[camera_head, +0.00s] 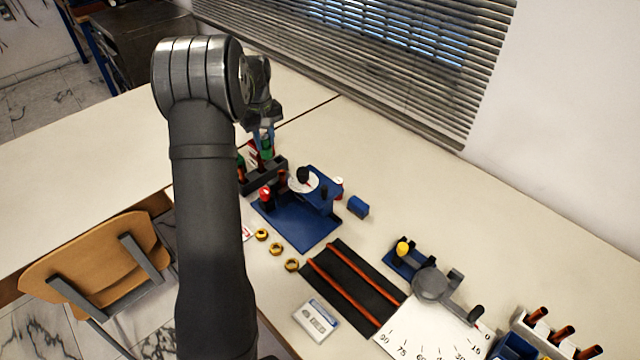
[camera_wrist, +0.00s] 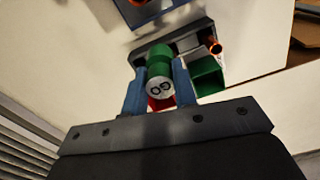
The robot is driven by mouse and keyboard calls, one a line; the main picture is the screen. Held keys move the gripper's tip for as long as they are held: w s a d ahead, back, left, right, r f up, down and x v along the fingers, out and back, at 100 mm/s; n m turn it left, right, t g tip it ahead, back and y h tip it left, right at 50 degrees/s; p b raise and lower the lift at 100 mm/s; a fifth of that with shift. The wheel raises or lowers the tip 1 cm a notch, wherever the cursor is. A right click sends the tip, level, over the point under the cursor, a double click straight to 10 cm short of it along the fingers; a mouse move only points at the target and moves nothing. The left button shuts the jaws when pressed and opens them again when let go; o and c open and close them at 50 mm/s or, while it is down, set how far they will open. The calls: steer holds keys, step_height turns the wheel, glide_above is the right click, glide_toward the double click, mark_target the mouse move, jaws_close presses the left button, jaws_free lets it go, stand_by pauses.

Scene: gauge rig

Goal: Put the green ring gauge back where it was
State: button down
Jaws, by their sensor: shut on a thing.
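My gripper (camera_wrist: 161,85) has blue fingers shut on a green gauge (camera_wrist: 160,68), a cylinder with a pale marked end face. In the head view the same green gauge (camera_head: 266,146) hangs between the fingers of my gripper (camera_head: 266,138), above or at the dark rack (camera_head: 274,173). The rack also shows in the wrist view (camera_wrist: 148,48), behind the gauge. I cannot tell whether the gauge touches the rack. My arm hides the left part of this area in the head view.
A blue stand (camera_head: 305,229) with a dial is right of the rack, with a red-topped piece (camera_head: 265,193) beside it. A small blue block (camera_head: 358,207) is further right. Several brass rings (camera_head: 276,249), a black mat with red rails (camera_head: 352,290) and an angle gauge (camera_head: 430,283) lie nearer.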

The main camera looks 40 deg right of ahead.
steer(key=s+d+f+m, duration=0.1)
steer(key=s+d+f, duration=0.3)
steer(key=s+d, duration=0.65)
steer(key=shift+s+d+f, duration=0.1)
steer(key=shift+d+f, duration=0.1)
steer(key=shift+f, duration=1.1)
steer(key=shift+w+d+f, duration=0.1)
steer(key=shift+d+f, duration=0.15)
steer(key=shift+f, duration=1.1)
steer(key=shift+s+d+f, duration=0.1)
steer(key=shift+d+f, duration=0.1)
steer(key=shift+f, duration=1.1)
steer(key=c, duration=1.2)
jaws_free()
steer(key=shift+f, duration=0.15)
steer(key=shift+o, duration=0.2)
step_height(320, 180, up, 12)
steer(key=shift+r, duration=0.2)
